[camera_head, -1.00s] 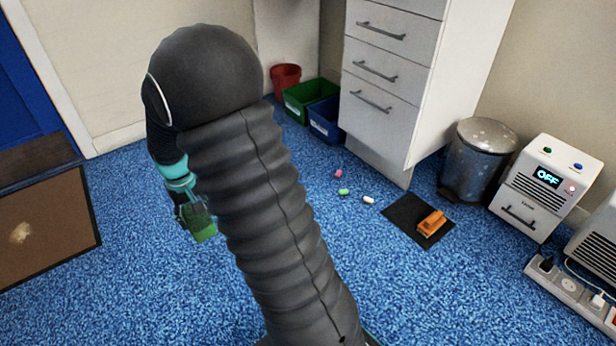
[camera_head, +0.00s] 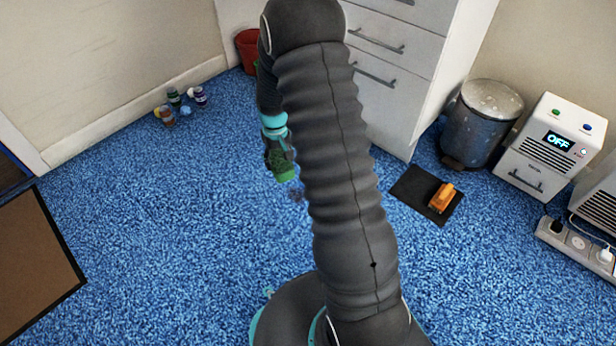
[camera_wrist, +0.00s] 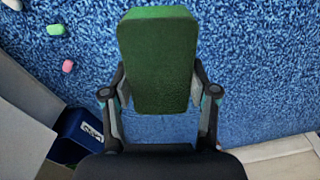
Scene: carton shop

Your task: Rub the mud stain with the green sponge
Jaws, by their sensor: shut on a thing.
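The green sponge (camera_wrist: 157,60) is held between the fingers of my gripper (camera_wrist: 160,92) in the wrist view, with blue carpet beyond it. In the head view the sponge (camera_head: 284,173) shows below my gripper (camera_head: 279,158), beside my arm and above the carpet. I cannot make out a clear mud stain now. A faint dark patch (camera_head: 297,193) lies on the carpet just below the sponge; I cannot tell if it is a stain or a shadow. The brown board (camera_head: 32,268) at the left is partly cut off, and its visible part looks plain.
Several small jars (camera_head: 180,104) stand by the left wall. A red bucket (camera_head: 246,50) and white drawers (camera_head: 376,75) are behind my arm. A metal bin (camera_head: 481,125) and a black mat (camera_head: 410,190) are right. A blue bin (camera_wrist: 72,140) shows in the wrist view. Open carpet lies left.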

